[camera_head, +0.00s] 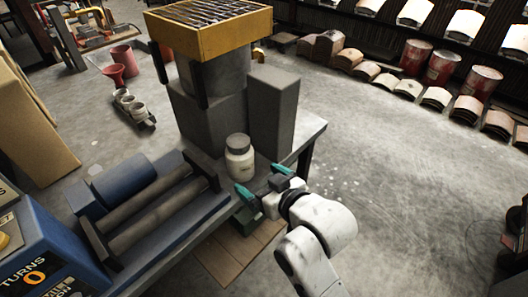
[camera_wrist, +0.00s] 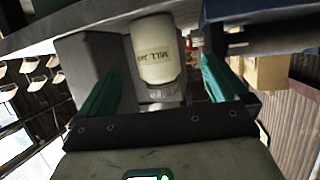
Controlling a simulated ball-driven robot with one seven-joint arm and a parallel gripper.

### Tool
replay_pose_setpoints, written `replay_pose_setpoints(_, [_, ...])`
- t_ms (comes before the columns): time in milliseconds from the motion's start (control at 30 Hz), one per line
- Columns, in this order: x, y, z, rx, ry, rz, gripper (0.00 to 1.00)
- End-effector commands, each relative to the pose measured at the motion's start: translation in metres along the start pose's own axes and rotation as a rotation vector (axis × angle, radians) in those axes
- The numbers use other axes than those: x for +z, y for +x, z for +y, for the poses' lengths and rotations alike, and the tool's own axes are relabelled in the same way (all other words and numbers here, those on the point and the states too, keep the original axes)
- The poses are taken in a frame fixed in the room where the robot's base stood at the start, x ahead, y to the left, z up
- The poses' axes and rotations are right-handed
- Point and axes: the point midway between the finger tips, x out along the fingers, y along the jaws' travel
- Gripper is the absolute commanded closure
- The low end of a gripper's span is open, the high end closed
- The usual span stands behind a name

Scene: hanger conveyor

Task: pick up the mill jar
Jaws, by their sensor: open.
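I see no contact.
Grey blocks (camera_head: 272,112) stand close behind the jar, below a yellow-framed grate (camera_head: 210,30). A roller machine (camera_head: 150,205) sits on the bench to the left, with a blue control box (camera_head: 45,250) at the far left. Open concrete floor (camera_head: 400,150) lies to the right.

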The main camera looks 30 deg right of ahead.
Motion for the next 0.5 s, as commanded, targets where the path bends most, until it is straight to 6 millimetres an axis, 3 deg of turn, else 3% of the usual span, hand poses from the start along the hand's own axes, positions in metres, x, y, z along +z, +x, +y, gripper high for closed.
replay_pose_setpoints(300, [-0.005, 0.041, 0.0, -0.001, -0.001, 0.015, 0.0])
replay_pose_setpoints(500, [-0.005, 0.057, 0.0, 0.0, -0.001, 0.014, 0.0])
